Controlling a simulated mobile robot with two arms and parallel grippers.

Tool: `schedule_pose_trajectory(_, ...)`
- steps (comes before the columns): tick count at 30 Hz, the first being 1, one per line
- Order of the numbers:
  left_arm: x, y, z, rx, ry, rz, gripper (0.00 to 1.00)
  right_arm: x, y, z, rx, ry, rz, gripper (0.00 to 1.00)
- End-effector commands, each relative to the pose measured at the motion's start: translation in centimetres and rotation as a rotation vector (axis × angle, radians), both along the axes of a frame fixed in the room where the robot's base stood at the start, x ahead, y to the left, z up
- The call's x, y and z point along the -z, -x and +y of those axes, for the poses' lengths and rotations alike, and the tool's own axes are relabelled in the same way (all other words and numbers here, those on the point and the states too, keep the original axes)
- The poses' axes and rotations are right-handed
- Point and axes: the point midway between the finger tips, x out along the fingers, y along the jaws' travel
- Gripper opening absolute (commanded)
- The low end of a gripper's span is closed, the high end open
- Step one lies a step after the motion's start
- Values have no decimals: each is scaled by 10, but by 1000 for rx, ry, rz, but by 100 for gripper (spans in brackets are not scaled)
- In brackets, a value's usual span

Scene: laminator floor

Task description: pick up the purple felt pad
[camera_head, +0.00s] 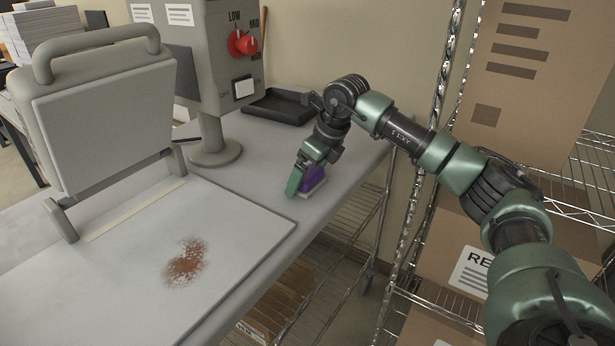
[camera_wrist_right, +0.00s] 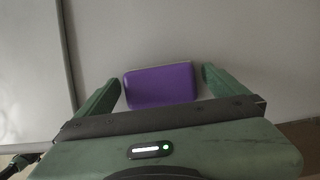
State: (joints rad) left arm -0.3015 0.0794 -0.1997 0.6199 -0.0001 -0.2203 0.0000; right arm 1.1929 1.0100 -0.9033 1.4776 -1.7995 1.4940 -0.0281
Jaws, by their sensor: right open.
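The purple felt pad (camera_head: 312,177) lies near the right edge of the grey table, with a pale layer showing along its lower edge. In the right wrist view the pad (camera_wrist_right: 160,86) sits between the fingertips, with a gap at each side. My right gripper (camera_head: 304,180) is open around the pad, and one green finger hides part of it in the head view. The right gripper's two green fingers (camera_wrist_right: 160,88) also show in the wrist view. My left gripper is not in view.
The press with its raised lid (camera_head: 110,110) and pale base plate (camera_head: 120,270) with a brown stain (camera_head: 187,262) stands at left. A control box with a red knob (camera_head: 243,43) and a black tray (camera_head: 280,106) are behind. A wire shelf with cardboard boxes (camera_head: 530,70) is at right.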

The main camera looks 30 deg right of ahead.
Motion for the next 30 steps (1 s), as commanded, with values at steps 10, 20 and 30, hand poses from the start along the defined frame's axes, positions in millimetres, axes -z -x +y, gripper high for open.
schedule_pose_trajectory(10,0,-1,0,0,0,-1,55,1,0,0,0,0,0,61)
schedule_pose_trajectory(20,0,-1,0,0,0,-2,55,0,0,0,0,0,-1,39)
schedule_pose_trajectory(30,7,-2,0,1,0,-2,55,-36,-2,1,-1,-2,-8,39)
